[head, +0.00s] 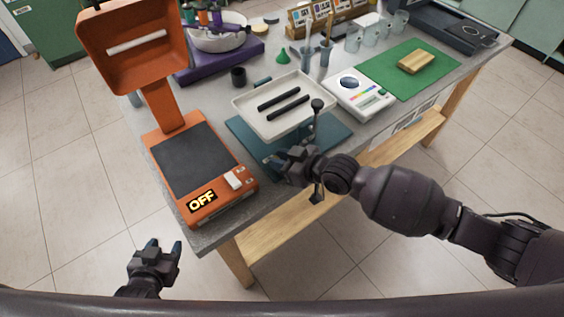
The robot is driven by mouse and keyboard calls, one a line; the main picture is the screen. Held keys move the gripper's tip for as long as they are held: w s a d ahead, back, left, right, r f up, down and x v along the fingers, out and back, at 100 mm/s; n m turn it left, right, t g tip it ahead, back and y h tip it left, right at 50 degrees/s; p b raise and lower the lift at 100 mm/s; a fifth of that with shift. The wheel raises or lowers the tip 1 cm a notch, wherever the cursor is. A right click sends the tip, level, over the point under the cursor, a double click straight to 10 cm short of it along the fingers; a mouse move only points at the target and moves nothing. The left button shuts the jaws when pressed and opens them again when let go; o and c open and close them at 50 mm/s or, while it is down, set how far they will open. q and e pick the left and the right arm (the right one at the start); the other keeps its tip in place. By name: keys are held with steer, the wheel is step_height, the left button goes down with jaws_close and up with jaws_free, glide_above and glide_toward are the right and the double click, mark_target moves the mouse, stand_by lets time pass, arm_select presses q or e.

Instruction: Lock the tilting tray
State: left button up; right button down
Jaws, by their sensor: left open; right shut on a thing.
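The tilting tray (262,121) is a cream, shallow tray with two black bars in it. It sits over a teal base plate (335,131) and looks tilted. An upright rod with a black knob (317,104) stands at its right front corner. My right gripper (274,160) is at the front of the base plate, shut on a small part there that its fingers mostly hide. I cannot tell whether that part is the lock. My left gripper (164,246) is open and empty, low over the floor, left of the table and away from the tray.
An orange device (205,208) with an "OFF" display stands close on the left. A white instrument (357,94) and a green mat (391,85) with a wooden block lie right of the tray. A purple stand (215,66), a black cup and racks fill the back. The table's front edge is close.

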arm_select(q)
steer(key=shift+s+f, duration=0.15)
steer(key=shift+f, duration=0.4)
arm_select(e)
steer(key=shift+a+r+n+g, duration=0.1)
steer(key=shift+r+n+g, duration=0.05)
steer(key=shift+n+g, duration=0.15)
arm_select(q)
steer(key=shift+r, duration=0.1)
arm_select(e)
steer(key=c, duration=1)
jaws_free()
steer(key=shift+s+d, duration=0.2)
steer(key=shift+d, duration=0.25)
arm_select(q)
steer(key=shift+r, duration=0.25)
arm_select(e)
steer(key=v, duration=1)
